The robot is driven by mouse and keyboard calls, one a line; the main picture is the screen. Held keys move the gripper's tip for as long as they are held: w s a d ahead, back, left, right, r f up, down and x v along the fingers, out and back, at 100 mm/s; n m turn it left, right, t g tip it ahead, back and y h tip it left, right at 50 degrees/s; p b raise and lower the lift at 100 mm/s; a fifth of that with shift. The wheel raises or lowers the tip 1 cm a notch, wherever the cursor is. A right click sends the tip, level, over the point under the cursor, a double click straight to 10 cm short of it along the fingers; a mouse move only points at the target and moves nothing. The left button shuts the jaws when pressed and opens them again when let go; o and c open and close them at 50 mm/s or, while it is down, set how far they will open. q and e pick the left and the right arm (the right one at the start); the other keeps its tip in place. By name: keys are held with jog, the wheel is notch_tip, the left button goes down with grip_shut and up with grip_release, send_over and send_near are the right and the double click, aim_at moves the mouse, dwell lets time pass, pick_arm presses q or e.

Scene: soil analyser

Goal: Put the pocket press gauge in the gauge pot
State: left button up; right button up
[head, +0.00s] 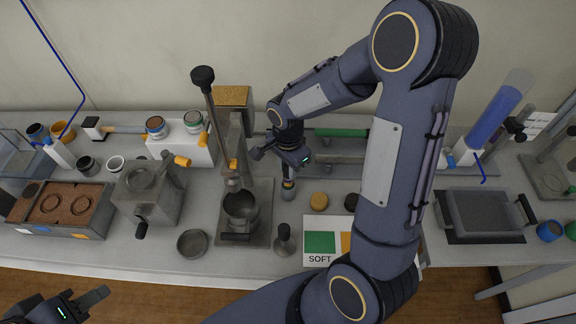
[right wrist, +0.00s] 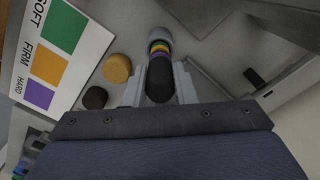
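My left gripper (head: 85,302) is at the lower left, partly cut off by the frame. Several small pots stand about, such as a blue one (head: 549,231); I cannot tell which is the gauge pot.
A lever press with a metal cup (head: 241,207) stands left of the gauge. The SOFT colour card (head: 320,241) and a yellow disc (head: 318,201) lie on its right. A grey tray (head: 482,213) stands further right, and a soil box (head: 60,208) far left.

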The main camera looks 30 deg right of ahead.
jog(key=o, duration=0.5)
jog(key=shift+c, duration=0.2)
notch_tip(320, 180, up, 11)
jog(key=shift+f, duration=0.1)
jog(key=s+a+r+n+t+y, duration=0.2)
jog(key=s+n, duration=0.5)
jog(key=s, duration=0.1)
jog(key=s+a+r+n+t+y, duration=0.1)
jog(key=s+a+r+n+t, duration=0.1)
jog(key=s+n, duration=0.4)
jog(key=s+r+t, duration=0.1)
jog(key=s, duration=0.2)
jog(key=shift+n+t+y, duration=0.3)
jog(key=shift+n+y, duration=0.1)
jog(key=shift+r, duration=0.1)
